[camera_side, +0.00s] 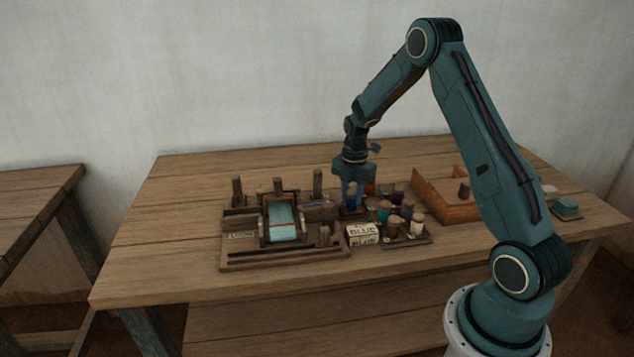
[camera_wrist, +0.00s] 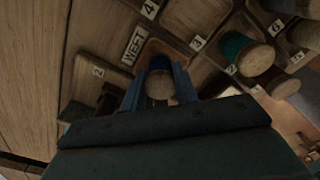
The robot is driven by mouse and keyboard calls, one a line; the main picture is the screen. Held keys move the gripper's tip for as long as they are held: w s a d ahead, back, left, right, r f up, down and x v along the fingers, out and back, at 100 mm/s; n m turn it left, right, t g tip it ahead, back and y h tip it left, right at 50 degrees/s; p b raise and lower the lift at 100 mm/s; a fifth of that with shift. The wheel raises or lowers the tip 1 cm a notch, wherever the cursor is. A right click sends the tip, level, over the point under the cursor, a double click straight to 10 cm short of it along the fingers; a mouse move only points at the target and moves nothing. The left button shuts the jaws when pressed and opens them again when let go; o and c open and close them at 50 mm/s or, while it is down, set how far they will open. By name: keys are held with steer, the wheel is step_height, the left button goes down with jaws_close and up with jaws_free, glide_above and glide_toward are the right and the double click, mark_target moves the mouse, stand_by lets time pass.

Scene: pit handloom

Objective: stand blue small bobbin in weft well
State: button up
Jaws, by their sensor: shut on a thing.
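My gripper (camera_side: 352,195) points down over the back of the bobbin area, behind the card reading "BLUE". The blue bobbin also shows in the side view (camera_side: 351,203), upright between the fingers. The weft well (camera_wrist: 178,50), beside the "WEFT" label (camera_wrist: 134,46), lies directly beyond the bobbin. I cannot tell whether the bobbin's foot is inside the well or above it.
Several other bobbins stand close by, including a teal one (camera_wrist: 238,50) in a numbered well. The "BLUE" card (camera_side: 362,234) is in front. The small loom (camera_side: 283,222) stands to the left and an open wooden box (camera_side: 440,207) to the right. The table's left side is clear.

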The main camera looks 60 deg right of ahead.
mark_target(352, 192)
steer(key=shift+f, duration=0.15)
steer(key=o, duration=0.9)
steer(key=shift+o, duration=0.2)
step_height(352, 192, up, 12)
stand_by(0.4)
stand_by(0.3)
steer(key=shift+r, duration=0.25)
